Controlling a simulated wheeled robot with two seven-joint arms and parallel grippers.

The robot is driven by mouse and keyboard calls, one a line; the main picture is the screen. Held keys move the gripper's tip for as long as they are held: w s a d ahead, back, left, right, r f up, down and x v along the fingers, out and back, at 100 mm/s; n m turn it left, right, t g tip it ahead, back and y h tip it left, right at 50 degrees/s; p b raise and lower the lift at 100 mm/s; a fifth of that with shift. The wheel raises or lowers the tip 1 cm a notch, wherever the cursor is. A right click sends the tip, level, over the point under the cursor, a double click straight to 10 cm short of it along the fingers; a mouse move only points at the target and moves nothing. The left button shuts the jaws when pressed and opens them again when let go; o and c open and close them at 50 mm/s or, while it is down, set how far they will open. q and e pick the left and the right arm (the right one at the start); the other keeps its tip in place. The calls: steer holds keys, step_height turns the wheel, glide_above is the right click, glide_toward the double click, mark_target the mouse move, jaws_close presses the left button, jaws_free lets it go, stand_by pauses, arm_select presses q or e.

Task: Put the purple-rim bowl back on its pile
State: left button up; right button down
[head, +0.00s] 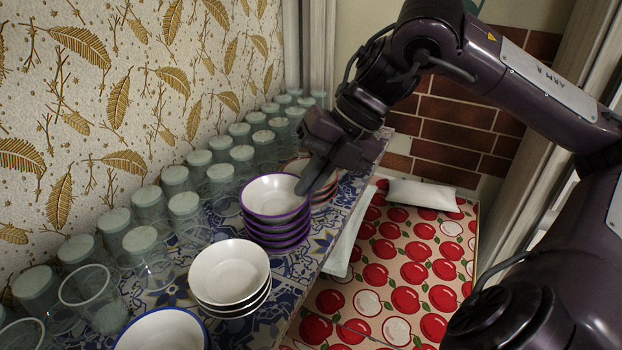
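The purple-rim bowls (275,234) stand in a pile of several on the blue patterned shelf, near its right edge. The top purple-rim bowl (272,194) is white inside, empty, and sits roughly level on the bowls below it. My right gripper (305,186) reaches in from the upper right, with its fingertips at the right rim of that top bowl. Only one dark finger shows clearly, so I cannot tell whether it grips the rim or only sits beside it. My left gripper is out of view.
Black-rim white bowls (229,271) are piled in front, and a blue-rim bowl (162,332) is at the bottom edge. More bowls (326,190) stand behind my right gripper. Glass jars (186,208) line the wall. An apple-print surface (405,270) lies lower right.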

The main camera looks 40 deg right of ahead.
steer(key=c, duration=1.6)
jaws_free()
steer(key=b+v, duration=0.1)
steer(key=v, duration=0.6)
steer(key=shift+s+d+r, duration=0.1)
steer(key=shift+d+r, duration=0.1)
steer(key=shift+r, duration=0.1)
